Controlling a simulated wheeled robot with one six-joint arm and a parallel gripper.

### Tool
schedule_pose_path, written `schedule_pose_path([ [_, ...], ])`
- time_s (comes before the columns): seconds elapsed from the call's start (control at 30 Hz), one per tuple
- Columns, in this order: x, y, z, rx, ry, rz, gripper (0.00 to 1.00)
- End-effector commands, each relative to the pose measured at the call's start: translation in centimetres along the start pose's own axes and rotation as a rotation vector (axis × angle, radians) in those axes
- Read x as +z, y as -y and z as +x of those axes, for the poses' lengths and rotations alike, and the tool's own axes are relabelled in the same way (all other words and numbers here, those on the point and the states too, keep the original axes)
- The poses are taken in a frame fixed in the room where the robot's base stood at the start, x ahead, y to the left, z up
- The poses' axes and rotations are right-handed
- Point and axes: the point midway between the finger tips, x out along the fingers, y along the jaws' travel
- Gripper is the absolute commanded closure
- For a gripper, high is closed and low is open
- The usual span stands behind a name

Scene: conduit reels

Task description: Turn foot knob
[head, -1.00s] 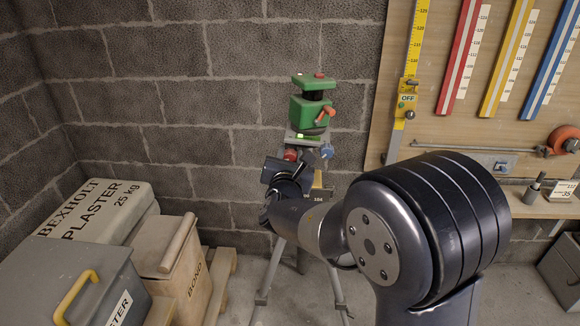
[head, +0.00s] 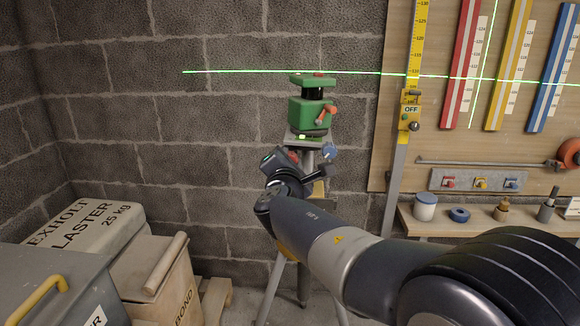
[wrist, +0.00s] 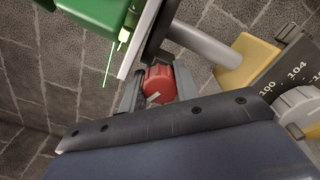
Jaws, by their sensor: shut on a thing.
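The green laser level (head: 308,112) stands on a grey base on a tripod (head: 270,285). A red foot knob (head: 294,156) under the base is partly hidden by my gripper in the head view. In the wrist view the red knob (wrist: 160,85), with a white mark, sits between my gripper's (wrist: 158,93) two fingers, which are shut on it. A blue foot knob (head: 329,151) is at the right of the base. A small lit green vial (head: 302,137) shows on the base.
A green laser line (head: 250,72) crosses the block wall, the yellow staff (head: 424,30) and the board. A yellow slider marked OFF (head: 411,109) is on the staff. Plaster bags (head: 75,225) and boxes fill the lower left. A shelf (head: 430,228) stands right.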

Motion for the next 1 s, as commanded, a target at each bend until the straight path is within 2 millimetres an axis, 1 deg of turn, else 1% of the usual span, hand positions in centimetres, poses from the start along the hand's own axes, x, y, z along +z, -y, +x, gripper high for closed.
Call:
schedule_pose_path([
  [0.4,-0.01,-0.03,0.01,0.000,-0.001,0.007,0.93],
  [0.43,-0.01,-0.03,0.01,0.000,-0.001,0.007,0.68],
  [0.63,0.00,-0.03,0.01,0.000,0.000,0.007,0.52],
  [0.7,0.01,-0.03,0.01,0.000,0.000,0.006,0.48],
  [0.9,0.02,-0.03,-0.03,0.000,0.000,0.006,0.48],
  [1.0,0.04,-0.10,-0.50,0.001,0.000,0.007,0.48],
])
